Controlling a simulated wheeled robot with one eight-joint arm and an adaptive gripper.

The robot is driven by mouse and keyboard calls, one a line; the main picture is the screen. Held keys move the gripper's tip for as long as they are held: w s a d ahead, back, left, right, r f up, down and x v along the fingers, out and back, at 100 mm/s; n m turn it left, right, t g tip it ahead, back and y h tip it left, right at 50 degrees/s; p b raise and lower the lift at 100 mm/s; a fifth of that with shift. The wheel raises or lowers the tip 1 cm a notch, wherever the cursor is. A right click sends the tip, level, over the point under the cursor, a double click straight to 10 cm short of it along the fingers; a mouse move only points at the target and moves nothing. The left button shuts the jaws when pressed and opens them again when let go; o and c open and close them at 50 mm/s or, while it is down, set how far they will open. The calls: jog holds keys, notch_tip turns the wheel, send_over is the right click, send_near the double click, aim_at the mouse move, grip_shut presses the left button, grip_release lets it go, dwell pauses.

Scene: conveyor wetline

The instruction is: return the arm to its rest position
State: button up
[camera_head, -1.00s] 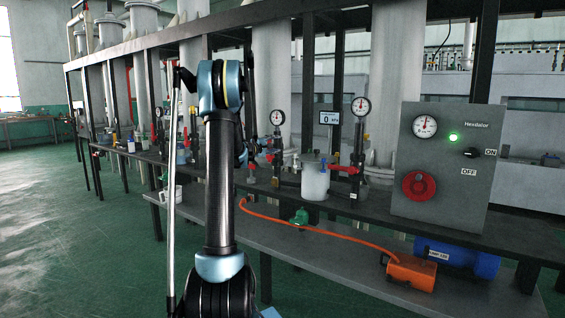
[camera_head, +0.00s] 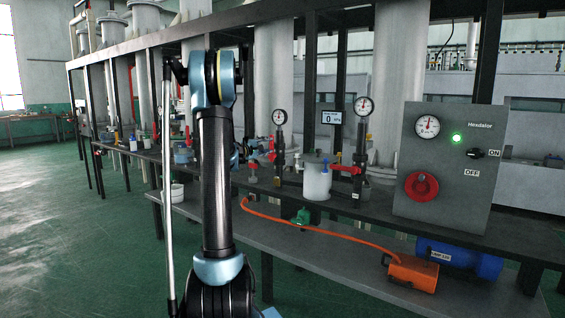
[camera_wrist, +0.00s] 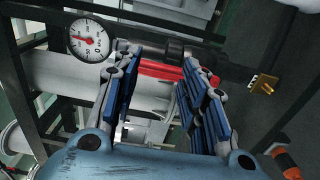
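My arm (camera_head: 216,180) stands upright left of centre in the head view, its elbow bent at the top. It hides most of my gripper there. In the wrist view my gripper (camera_wrist: 158,75) shows its blue-padded fingers apart, with nothing held between them. A red bar-shaped part (camera_wrist: 160,69) shows beyond the fingertips, and I cannot tell how far off it is. A round white gauge (camera_wrist: 88,40) is at the upper left of that view.
The dark bench (camera_head: 455,230) carries pipes, gauges, a white container (camera_head: 316,182) and a grey control box (camera_head: 448,165) with a lit green lamp. The lower shelf (camera_head: 340,265) holds an orange device (camera_head: 411,272) and a blue cylinder (camera_head: 462,259). The green floor (camera_head: 75,220) at left is clear.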

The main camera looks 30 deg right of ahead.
dwell(0.4)
jog(key=s+a+f+m+g+y, duration=0.1)
jog(key=s+a+f+m+y, duration=0.15)
jog(key=s+a, duration=0.55)
jog(key=s+a+f+m+g+y, duration=0.1)
jog(key=s+a+f+m+y, duration=0.15)
jog(key=s+a, duration=0.6)
jog(key=s+a+f+g+y, duration=0.1)
jog(key=s+a+f+y, duration=0.3)
jog(key=s+a, duration=0.5)
jog(key=s+a+f+y, duration=0.3)
jog(key=s+a+f, duration=0.6)
jog(key=s+a, duration=0.1)
jog(key=s+a+f+g+y, duration=0.1)
jog(key=s+a+f+y, duration=0.3)
jog(key=s+a+f, duration=0.3)
jog(key=s+a, duration=0.2)
jog(key=a, duration=0.2)
jog(key=shift+s+n+g+y, duration=0.3)
jog(key=shift+s, duration=0.1)
jog(key=shift+w+f, duration=0.2)
jog(key=shift+w, duration=0.3)
dwell(1.3)
